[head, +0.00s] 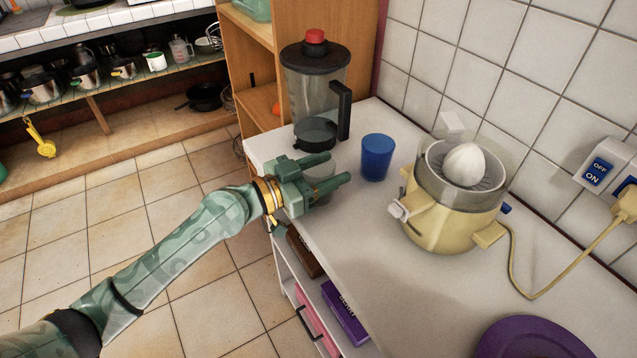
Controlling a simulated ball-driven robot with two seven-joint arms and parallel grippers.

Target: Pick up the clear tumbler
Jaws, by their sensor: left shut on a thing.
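The clear tumbler (321,173) stands at the left edge of the white counter, upright as far as I can see. It is see-through and partly hidden by my gripper. My left gripper (337,168) reaches in from the left with one finger on each side of the tumbler and is shut on it. I cannot tell whether the tumbler's base touches the counter. My right gripper is not in view.
A blue cup (377,157) stands just right of the tumbler. A blender (313,90) stands behind it. A yellow citrus juicer (440,228) is further right, with a cord to the wall socket. A purple plate (535,342) lies at the front. The counter's front middle is clear.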

